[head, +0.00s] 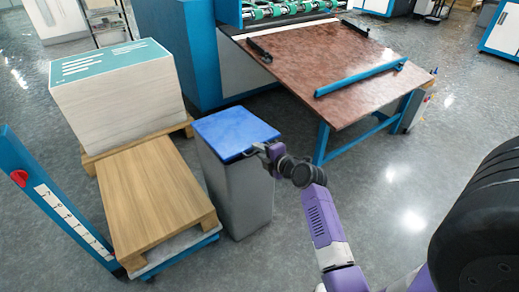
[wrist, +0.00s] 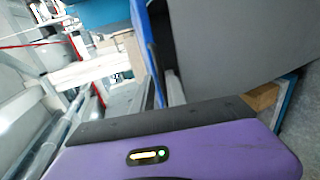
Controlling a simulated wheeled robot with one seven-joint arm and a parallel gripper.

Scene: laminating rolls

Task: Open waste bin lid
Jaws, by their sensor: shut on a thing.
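The waste bin (head: 240,190) is a tall grey box standing on the floor near the middle of the head view. Its blue lid (head: 234,130) lies across the top and looks flat or nearly so. My gripper (head: 257,149) is at the lid's right front edge, shut on that edge. In the wrist view the lid shows edge-on as a blue strip (wrist: 151,42), beside the bin's grey wall (wrist: 240,40). The fingers of my gripper (wrist: 164,88) reach up to the lid edge there. The exact contact is small and partly hidden.
Left of the bin are a wooden pallet (head: 150,195) and a tall stack of sheets (head: 118,95). Behind right stands a machine's brown table (head: 320,75) with blue legs. A blue post (head: 55,200) stands at far left. The floor (head: 385,200) right of the bin is open.

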